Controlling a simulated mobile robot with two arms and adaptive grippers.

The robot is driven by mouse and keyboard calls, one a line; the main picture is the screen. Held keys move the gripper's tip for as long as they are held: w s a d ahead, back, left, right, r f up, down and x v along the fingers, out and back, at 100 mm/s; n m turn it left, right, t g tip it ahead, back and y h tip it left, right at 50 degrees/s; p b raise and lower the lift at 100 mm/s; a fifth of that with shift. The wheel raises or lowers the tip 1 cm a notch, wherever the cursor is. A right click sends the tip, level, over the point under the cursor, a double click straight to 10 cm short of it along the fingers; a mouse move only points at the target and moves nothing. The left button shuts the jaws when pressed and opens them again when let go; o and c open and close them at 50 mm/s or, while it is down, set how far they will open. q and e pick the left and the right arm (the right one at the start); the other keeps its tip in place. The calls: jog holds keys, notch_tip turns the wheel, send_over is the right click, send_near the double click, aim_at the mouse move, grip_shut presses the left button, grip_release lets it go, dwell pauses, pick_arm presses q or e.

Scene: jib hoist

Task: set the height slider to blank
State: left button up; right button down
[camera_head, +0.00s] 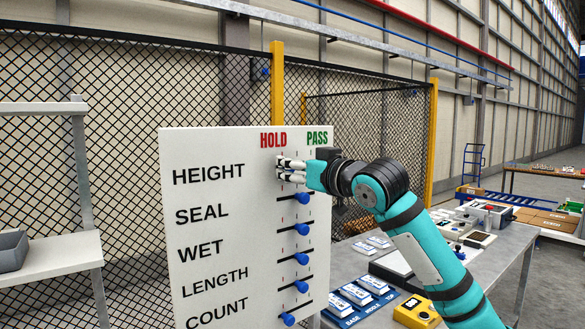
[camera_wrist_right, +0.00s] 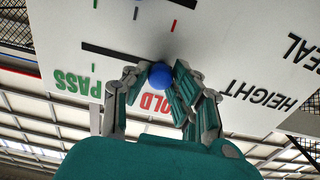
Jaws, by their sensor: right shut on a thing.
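The white board (camera_head: 225,160) has rows marked HEIGHT (camera_head: 208,174), SEAL, WET, LENGTH and COUNT, under a red HOLD (camera_head: 273,140) and a green PASS (camera_head: 317,138). My right gripper (camera_head: 281,170) is at the HEIGHT row, below HOLD. In the right wrist view, its fingers are shut around the blue height slider knob (camera_wrist_right: 160,75). The knob is at the HOLD end of its black slot (camera_wrist_right: 110,54), which runs towards PASS. In the head view the gripper hides this knob. My left gripper is not in view.
A grey table (camera_head: 495,262) with trays and a yellow box (camera_head: 415,312) is at the right. A mesh fence stands behind the board.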

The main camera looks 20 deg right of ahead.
jog(key=shift+d, duration=0.1)
jog(key=d+p, duration=0.1)
jog(key=w+d+p, duration=0.1)
jog(key=d, duration=0.1)
jog(key=shift+w+d, duration=0.2)
jog(key=shift+d, duration=0.1)
jog(key=c, duration=1.1)
grip_release()
jog(key=shift+s, duration=0.15)
jog(key=v, duration=1.2)
